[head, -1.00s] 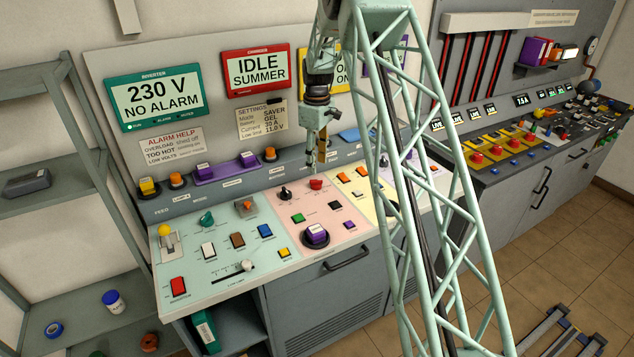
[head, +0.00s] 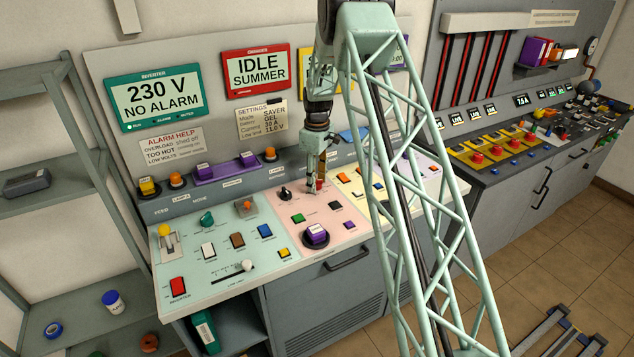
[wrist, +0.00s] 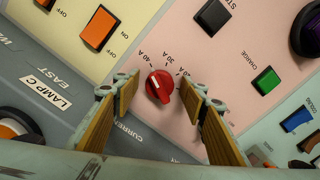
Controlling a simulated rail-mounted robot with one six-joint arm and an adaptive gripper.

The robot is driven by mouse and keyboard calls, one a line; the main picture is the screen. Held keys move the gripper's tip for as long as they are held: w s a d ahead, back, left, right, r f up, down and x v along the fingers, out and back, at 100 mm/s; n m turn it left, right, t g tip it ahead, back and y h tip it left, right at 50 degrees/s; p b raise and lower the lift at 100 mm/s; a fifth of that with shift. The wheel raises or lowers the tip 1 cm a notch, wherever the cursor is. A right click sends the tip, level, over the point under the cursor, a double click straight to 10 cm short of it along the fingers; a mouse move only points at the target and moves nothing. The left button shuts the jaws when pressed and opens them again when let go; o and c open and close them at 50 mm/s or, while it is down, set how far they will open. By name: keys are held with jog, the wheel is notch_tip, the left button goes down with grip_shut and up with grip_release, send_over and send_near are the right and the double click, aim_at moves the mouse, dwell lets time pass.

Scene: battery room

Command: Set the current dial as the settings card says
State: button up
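The red current dial (wrist: 160,86) sits on the pink panel in the wrist view, with amp labels around its upper side; 40 A is at its upper left. Its white mark lies on the left part of the knob, roughly toward 40 A. My gripper (wrist: 158,92) is open, with one finger on each side of the dial and gaps showing. The settings card (head: 262,120) on the back wall reads Mode SAVER, Battery GEL, Current 30 A, Low volt 11.0 V.
A black knob (head: 285,192) is left of the dial. A green button (head: 298,218), a black button (head: 334,206) and a large purple knob (head: 316,235) are in front. Orange switches (wrist: 98,28) are on the neighbouring cream panel. The raised back ledge is close behind.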

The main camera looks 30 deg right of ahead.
jog(key=c, duration=0.9)
jog(key=shift+o, duration=0.2)
jog(key=shift+m, duration=0.5)
jog(key=m+b, duration=0.1)
jog(key=m, duration=0.3)
jog(key=shift+a+m, duration=0.1)
jog(key=shift+m, duration=1.8)
